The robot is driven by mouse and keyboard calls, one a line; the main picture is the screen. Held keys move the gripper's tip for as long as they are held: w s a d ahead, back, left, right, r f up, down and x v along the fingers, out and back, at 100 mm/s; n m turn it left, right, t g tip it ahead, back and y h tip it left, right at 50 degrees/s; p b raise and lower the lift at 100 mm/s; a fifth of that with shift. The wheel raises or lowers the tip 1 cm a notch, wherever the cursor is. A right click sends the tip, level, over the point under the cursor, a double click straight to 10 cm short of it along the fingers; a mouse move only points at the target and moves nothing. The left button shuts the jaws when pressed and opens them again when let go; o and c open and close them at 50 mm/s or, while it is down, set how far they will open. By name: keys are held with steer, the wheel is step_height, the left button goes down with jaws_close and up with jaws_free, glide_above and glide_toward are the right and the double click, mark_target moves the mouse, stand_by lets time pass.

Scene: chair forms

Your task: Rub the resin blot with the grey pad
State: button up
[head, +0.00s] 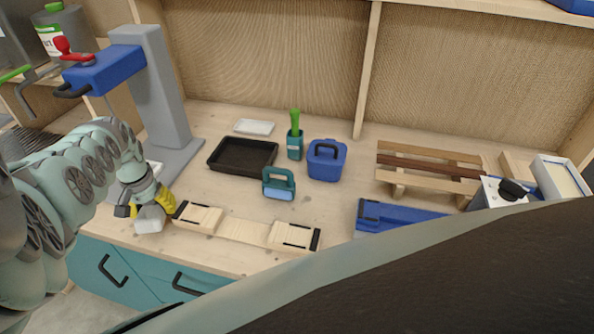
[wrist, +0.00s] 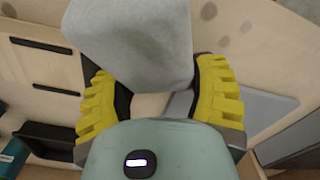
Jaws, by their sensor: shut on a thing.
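My gripper (head: 150,204) is shut on the grey pad (head: 149,219), a pale grey block, at the left front of the workbench. In the wrist view the pad (wrist: 135,40) sits between the yellow fingers and reaches up out of the frame. In the head view the pad is low, just left of a pale wooden form (head: 245,230) with dark strips on its raised ends. I cannot tell whether the pad touches the bench top.
A grey column with a blue head (head: 105,70) stands behind my arm. A black tray (head: 215,167), teal handled block (head: 279,186), teal holder (head: 295,146) and blue caddy (head: 327,162) stand mid-bench. A slatted wooden piece (head: 430,160) and blue fixture (head: 395,215) are at right.

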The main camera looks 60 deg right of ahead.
mark_target(136, 217)
steer(key=shift+o, duration=0.2)
steer(key=shift+s+a+f+p, duration=0.1)
steer(key=shift+s+a+p, duration=0.3)
steer(key=shift+a+p, duration=0.4)
steer(key=shift+s+a+f+p, duration=0.1)
steer(key=shift+s+a+p, duration=0.3)
steer(key=shift+a+p, duration=0.4)
steer(key=shift+s+a+f+p, duration=0.15)
steer(key=shift+s+a+p, duration=0.3)
steer(key=shift+a+p, duration=0.3)
steer(key=shift+c, duration=0.2)
steer(key=shift+w+a+p, duration=0.1)
steer(key=shift+a+p, duration=0.1)
steer(key=shift+p, duration=0.1)
steer(key=shift+d, duration=0.1)
steer(key=shift+w, duration=0.1)
steer(key=shift+r, duration=0.2)
step_height(136, 217, up, 6)
steer(key=p, duration=0.5)
steer(key=shift+d+f+p, duration=0.1)
steer(key=shift+p, duration=0.3)
